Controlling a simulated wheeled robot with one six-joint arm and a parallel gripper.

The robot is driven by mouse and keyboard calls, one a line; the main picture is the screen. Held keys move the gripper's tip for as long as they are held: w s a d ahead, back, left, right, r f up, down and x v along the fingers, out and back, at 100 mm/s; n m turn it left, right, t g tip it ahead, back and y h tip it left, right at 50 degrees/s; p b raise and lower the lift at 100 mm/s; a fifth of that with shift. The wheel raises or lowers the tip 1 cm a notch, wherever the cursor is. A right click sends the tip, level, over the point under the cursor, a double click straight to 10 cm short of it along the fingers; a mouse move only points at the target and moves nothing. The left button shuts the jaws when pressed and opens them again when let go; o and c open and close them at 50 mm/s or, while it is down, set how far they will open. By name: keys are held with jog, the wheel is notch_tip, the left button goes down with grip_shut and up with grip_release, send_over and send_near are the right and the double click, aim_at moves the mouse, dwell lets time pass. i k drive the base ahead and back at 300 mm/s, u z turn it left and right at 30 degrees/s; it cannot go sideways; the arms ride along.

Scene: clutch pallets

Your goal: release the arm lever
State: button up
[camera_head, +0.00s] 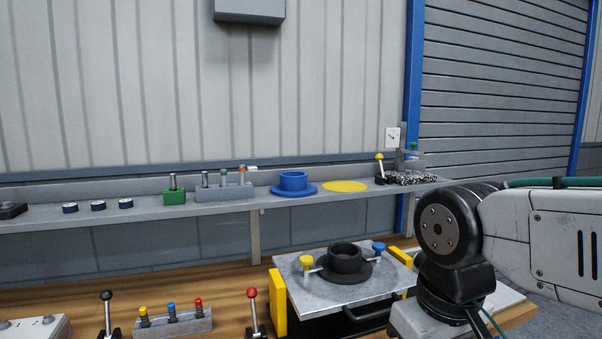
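Several levers show, and I cannot tell which one is the arm lever. A lever with a black knob (107,296) stands upright on the wooden bench at the lower left. A lever with a red knob (252,293) stands on the bench left of the metal plate, with its base partly cut off by the picture edge. A small lever with a yellow knob (380,157) stands on the back shelf at the right. My arm enters from the right, in front of the bench's right end. My gripper is not in view.
A metal plate (300,280) with a black round part (346,262) and yellow and blue knobs sits on the bench beside my arm. A grey block (185,325) with coloured pegs stands between the black and red levers. The shelf (230,206) holds a blue flanged ring (293,183).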

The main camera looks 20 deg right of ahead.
aim_at(379, 157)
jog(key=k, duration=0.65)
jog(key=z, duration=0.75)
jog(key=i, duration=1.45)
jog(key=u, duration=0.75)
